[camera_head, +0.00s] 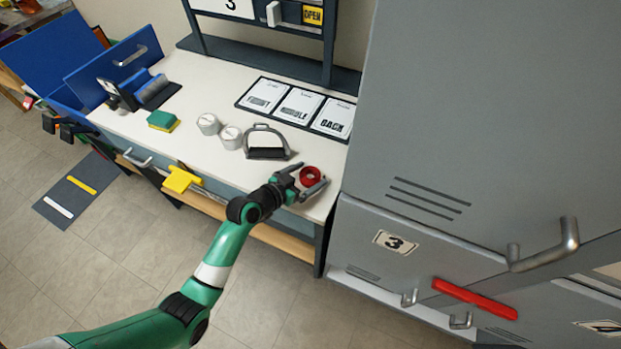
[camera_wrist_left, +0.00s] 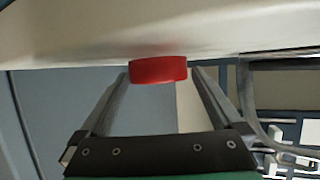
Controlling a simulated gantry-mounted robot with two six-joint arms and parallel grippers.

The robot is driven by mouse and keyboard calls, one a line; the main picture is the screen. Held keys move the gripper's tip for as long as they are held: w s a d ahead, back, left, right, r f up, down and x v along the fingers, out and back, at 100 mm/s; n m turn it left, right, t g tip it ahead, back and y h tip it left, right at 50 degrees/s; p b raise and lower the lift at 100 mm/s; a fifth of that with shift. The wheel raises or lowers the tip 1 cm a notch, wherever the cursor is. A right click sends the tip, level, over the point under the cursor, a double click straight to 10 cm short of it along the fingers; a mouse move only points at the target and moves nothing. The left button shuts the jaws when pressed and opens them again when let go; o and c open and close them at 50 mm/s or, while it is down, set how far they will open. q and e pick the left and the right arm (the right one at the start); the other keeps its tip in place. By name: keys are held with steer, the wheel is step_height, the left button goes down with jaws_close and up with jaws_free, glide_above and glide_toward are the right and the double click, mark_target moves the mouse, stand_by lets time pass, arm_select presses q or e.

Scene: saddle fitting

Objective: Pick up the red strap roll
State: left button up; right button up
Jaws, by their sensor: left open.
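The red strap roll (camera_head: 311,176) lies on the white worktop near its front right corner. My left gripper (camera_head: 306,184) is open at the roll, with its fingers on either side of it in the head view. In the left wrist view the red roll (camera_wrist_left: 158,70) shows between the far ends of the two open fingers (camera_wrist_left: 160,85). I cannot tell whether the fingers touch it. My right gripper is not in view.
A black and grey stirrup (camera_head: 266,146) stands behind the gripper, beside two white rolls (camera_head: 219,130) and a green-yellow sponge (camera_head: 162,121). Labelled cards (camera_head: 297,108) lie at the back. A tall grey cabinet (camera_head: 450,120) closes off the right side.

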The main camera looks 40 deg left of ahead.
arm_select(q)
steer(key=shift+w+f, duration=0.25)
steer(key=shift+w, duration=0.35)
steer(key=shift+c, duration=0.3)
steer(key=c, duration=1.2)
steer(key=shift+r, duration=0.1)
